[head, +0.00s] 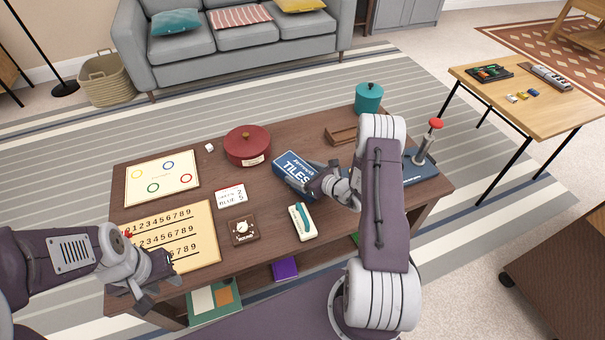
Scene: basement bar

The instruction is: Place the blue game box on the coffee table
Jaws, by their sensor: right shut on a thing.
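The blue game box (295,170), with white lettering that reads TILES, is over the middle of the dark wooden coffee table (280,233). My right gripper (311,186) is shut on the box at its near right end. The box lies low, at or just above the tabletop; I cannot tell whether it touches. My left gripper (160,282) is empty at the table's near left corner, beside the number board, with its fingers apart.
A red round pot (247,145), a ring board (161,185), a number board (180,240), a score card (230,196), a brown dial (243,231), a white-and-teal item (302,221), a wooden tray (341,134), a teal canister (368,98) and a red-topped joystick (426,148) stand around the box.

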